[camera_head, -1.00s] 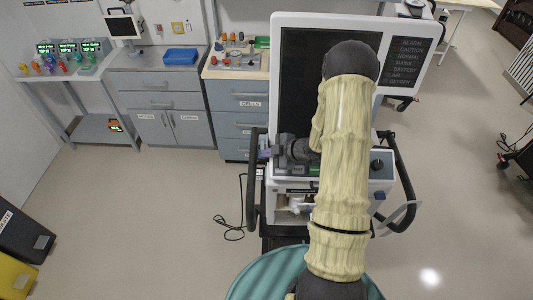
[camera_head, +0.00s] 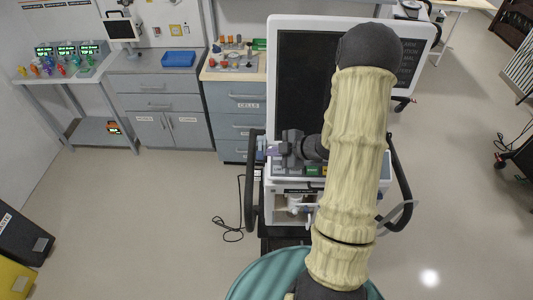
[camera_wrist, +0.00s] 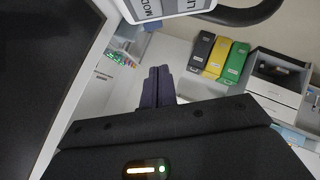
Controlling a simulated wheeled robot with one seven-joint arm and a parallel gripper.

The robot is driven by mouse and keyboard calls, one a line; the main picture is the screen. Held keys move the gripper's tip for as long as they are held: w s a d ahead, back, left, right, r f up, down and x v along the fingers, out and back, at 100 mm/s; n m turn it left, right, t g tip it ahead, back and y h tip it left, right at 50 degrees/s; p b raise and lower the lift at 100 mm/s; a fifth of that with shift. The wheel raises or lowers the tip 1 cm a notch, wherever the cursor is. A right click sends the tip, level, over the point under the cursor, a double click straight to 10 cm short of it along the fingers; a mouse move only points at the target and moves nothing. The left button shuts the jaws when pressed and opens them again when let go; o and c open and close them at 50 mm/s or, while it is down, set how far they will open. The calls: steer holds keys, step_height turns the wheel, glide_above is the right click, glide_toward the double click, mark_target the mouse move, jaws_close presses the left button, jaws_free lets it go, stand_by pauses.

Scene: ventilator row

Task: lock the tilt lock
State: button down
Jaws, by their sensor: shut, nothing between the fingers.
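The ventilator has a large white-framed dark screen (camera_head: 303,75) standing over a control panel and a white body. My gripper (camera_head: 272,150) is at the lower left of the screen, its fingers pointing left. In the wrist view my gripper's two dark purple fingers (camera_wrist: 158,88) are together with nothing between them. The dark screen (camera_wrist: 40,70) is close on the left there. A white labelled part (camera_wrist: 165,8) with a dark curved bar is at the top. I cannot make out the tilt lock in either view. My arm hides part of the screen and panel.
Dark side handles, left (camera_head: 250,190) and right (camera_head: 400,180), flank the ventilator. A grey drawer cabinet (camera_head: 235,105) stands behind it. Black, yellow and green bins (camera_wrist: 217,58) show in the wrist view. The floor to the left is mostly clear, with a cable (camera_head: 230,228) near the ventilator.

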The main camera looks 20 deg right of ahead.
steer(key=shift+b+v, duration=0.4)
steer(key=shift+v, duration=2.35)
steer(key=shift+s+d, duration=0.1)
steer(key=shift+f, duration=0.1)
steer(key=s+a+r+m+g+h, duration=0.2)
steer(key=s+a+m, duration=0.3)
steer(key=m, duration=0.3)
steer(key=s+a+r+m+g+h+b, duration=0.1)
steer(key=s+a+r+m+g+h, duration=0.2)
steer(key=s+m, duration=0.4)
steer(key=a+m+h, duration=0.1)
steer(key=a, duration=0.1)
steer(key=shift+s+a+g+h+b, duration=0.2)
steer(key=shift+a+g+h+b, duration=0.1)
steer(key=shift+h, duration=0.1)
